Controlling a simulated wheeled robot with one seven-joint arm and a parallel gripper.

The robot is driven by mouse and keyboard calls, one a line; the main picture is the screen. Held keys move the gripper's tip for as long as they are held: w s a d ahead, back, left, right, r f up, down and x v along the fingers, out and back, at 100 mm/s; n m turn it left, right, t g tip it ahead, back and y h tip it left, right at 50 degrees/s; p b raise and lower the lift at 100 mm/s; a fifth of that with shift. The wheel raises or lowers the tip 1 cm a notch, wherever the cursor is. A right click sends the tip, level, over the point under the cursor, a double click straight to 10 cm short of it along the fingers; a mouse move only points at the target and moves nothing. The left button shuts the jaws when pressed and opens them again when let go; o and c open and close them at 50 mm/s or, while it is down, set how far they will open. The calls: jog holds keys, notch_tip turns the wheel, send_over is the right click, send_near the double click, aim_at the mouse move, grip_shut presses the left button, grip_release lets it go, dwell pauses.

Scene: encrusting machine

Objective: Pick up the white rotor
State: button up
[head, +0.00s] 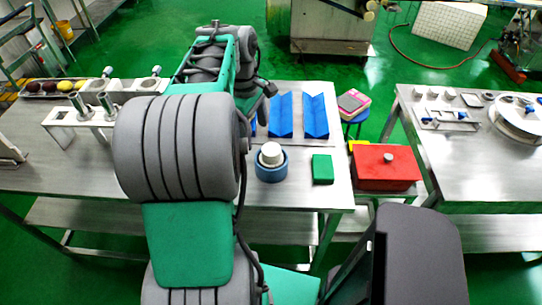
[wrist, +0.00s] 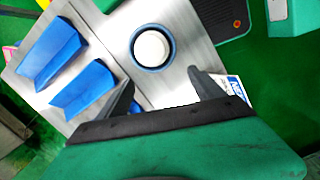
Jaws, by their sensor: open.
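A white round piece, which looks like the white rotor (head: 271,152), sits upright in a blue round holder (head: 271,174) on the steel table in the head view. In the wrist view the rotor (wrist: 151,46) shows from above as a white disc inside the blue ring (wrist: 136,62). My gripper (wrist: 163,88) is open and empty, its two dark fingers spread apart. In that picture the rotor lies beyond the fingertips, between their lines and slightly left of centre. The fingers are apart from it. In the head view my arm hides the gripper.
Blue angled blocks (head: 316,117) stand behind the rotor, and a green block (head: 322,169) lies to its right. A red box (head: 385,167) stands beyond the table's right edge. A metal stand (head: 62,116) is at the left. A second table (head: 464,163) is at the right.

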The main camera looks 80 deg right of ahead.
aim_at(271, 149)
jog(key=s, duration=0.2)
jog(key=s+d, duration=0.1)
jog(key=shift+s+f, duration=0.3)
jog(key=shift+f, duration=0.1)
jog(key=f, duration=0.4)
jog(key=s+f, duration=0.1)
jog(key=f, duration=0.2)
jog(key=shift+a+p, duration=0.2)
jog(key=shift+p, duration=0.15)
jog(key=shift+c, duration=0.6)
jog(key=shift+r, duration=0.1)
grip_shut()
